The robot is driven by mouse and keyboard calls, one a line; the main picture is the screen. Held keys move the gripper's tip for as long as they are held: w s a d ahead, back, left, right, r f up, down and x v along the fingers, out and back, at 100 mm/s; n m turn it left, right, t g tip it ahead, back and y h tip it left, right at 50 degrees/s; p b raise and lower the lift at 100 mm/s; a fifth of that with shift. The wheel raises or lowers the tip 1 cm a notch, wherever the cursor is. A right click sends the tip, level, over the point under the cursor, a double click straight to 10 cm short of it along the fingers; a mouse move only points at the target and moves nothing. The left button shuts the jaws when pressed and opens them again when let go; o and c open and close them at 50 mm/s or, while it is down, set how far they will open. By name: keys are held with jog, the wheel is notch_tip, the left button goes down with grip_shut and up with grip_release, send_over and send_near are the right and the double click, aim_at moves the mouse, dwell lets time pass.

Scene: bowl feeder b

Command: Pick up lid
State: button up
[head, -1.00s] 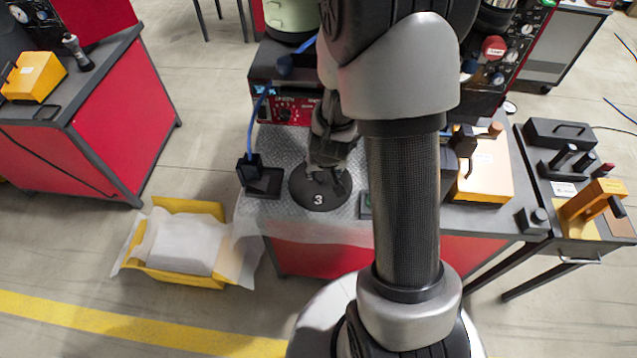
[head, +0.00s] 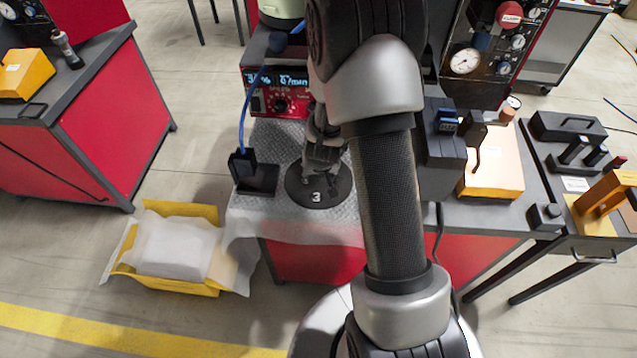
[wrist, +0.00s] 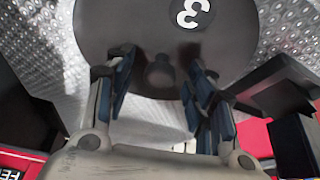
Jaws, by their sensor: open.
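The lid (head: 318,196) is a dark round disc with a white "3" on it, lying flat on the metal-textured bench mat. In the wrist view the lid (wrist: 165,28) fills the top middle, with a dark knob (wrist: 160,74) on it. My gripper (head: 321,177) is low over the lid in the head view. In the wrist view my gripper is open, with one finger on each side of the knob and gaps between them. The forearm hides what lies to the right of the lid in the head view.
A black stand (head: 256,178) with a blue cable is close left of the lid. A red control unit (head: 279,92) stands behind it. An orange-and-white box (head: 492,165) is at right. A yellow crate with white lining (head: 180,250) sits on the floor at left.

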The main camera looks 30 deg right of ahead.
jog(key=shift+r, duration=0.1)
jog(key=shift+c, duration=0.2)
grip_shut()
